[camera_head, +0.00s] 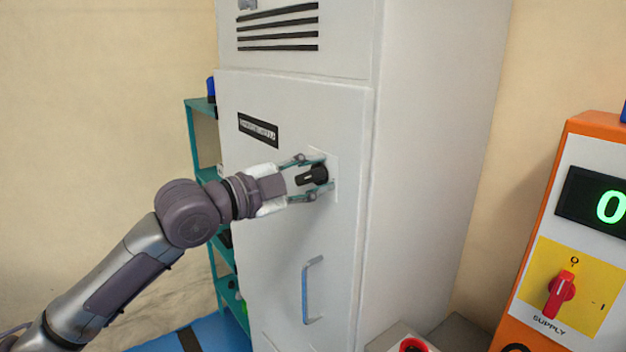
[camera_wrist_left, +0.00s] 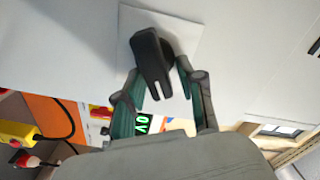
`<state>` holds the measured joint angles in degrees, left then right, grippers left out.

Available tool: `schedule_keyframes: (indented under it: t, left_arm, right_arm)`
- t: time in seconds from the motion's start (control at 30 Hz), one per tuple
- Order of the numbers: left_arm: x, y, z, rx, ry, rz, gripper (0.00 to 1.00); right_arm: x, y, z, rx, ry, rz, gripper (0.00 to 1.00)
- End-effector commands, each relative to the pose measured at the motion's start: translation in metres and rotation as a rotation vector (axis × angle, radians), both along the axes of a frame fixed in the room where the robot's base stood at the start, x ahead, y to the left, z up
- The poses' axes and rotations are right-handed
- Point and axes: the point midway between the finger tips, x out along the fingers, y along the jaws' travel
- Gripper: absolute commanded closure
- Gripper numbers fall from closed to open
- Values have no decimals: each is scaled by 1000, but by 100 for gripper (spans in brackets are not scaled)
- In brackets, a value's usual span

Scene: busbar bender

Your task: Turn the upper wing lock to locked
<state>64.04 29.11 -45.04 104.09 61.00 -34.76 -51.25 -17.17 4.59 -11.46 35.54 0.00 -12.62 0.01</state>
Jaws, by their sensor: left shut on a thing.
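The upper wing lock (camera_head: 312,176) is a black knob on a pale square plate on the white cabinet door (camera_head: 270,220). In the left wrist view, the black wing lock (camera_wrist_left: 150,62) stands on its light plate, its wing slightly tilted. My left gripper (camera_head: 318,176) comes in from the left and has its two fingers on either side of the knob, shut on it. In the wrist view the left gripper (camera_wrist_left: 158,88) has teal fingers flanking the wing. My right gripper is out of view.
A blue-grey door handle (camera_head: 312,290) sits below the lock. A teal shelf (camera_head: 197,135) stands behind the cabinet at left. At right is an orange panel (camera_head: 590,125) with a red supply switch (camera_head: 561,292) on a yellow plate. A grey box with a red button (camera_head: 413,345) is at the bottom.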

Motion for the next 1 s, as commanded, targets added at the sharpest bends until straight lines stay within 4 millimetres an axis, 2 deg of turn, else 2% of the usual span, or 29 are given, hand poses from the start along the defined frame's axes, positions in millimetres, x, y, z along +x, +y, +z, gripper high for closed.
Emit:
schedule_keyframes:
  t: [0.5,1.0]
  left_arm:
    - [-2,-1,-6,241,-330,0,100]
    - [-2,-2,-10,315,-429,-1,100]
  right_arm:
    - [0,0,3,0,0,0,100]
    - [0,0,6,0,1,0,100]
